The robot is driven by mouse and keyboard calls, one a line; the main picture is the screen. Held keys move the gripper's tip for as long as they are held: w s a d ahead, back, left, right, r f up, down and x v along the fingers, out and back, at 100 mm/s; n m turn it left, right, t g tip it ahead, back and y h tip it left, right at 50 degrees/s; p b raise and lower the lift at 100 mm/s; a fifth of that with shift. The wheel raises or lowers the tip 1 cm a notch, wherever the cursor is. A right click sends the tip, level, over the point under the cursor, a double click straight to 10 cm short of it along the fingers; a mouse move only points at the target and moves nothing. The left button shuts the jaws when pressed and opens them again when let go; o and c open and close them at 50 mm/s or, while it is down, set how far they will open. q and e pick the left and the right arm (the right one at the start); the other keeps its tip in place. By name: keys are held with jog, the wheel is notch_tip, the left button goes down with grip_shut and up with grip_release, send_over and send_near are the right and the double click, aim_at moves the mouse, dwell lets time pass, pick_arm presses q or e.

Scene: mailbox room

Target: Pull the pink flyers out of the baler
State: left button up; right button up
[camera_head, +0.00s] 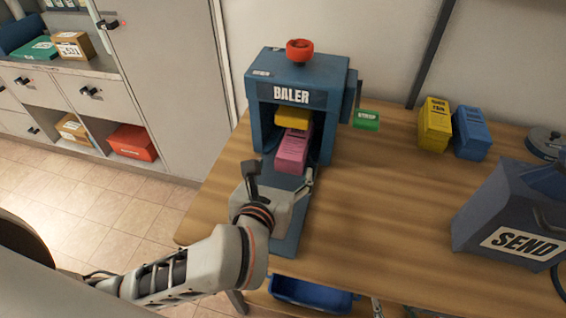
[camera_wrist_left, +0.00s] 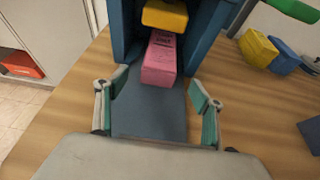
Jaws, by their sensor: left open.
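The blue baler (camera_head: 260,110) stands on the wooden table with a red knob on top. The pink flyers (camera_head: 292,152) form a block inside its opening, with the front end toward me. A yellow block (camera_head: 291,117) sits just above them. The left wrist view also shows the pink flyers (camera_wrist_left: 159,62) and the yellow block (camera_wrist_left: 165,16). My left gripper (camera_head: 282,178) is open and empty over the baler's front tray, just short of the pink flyers. In the wrist view its fingers (camera_wrist_left: 157,97) are spread wide on both sides of the tray. My right gripper is not seen.
A green STRAP tag (camera_head: 367,120) sticks out at the baler's right side. A yellow block (camera_head: 435,125) and a blue block (camera_head: 471,133) stand farther right. The SEND bin (camera_head: 510,225) is at the right. The table between is clear.

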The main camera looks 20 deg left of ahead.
aim_at(289, 160)
pick_arm(q)
jog(key=shift+s, duration=0.15)
jog(key=shift+b+x, duration=0.5)
jog(key=shift+x, duration=3.5)
jog(key=c, duration=1.5)
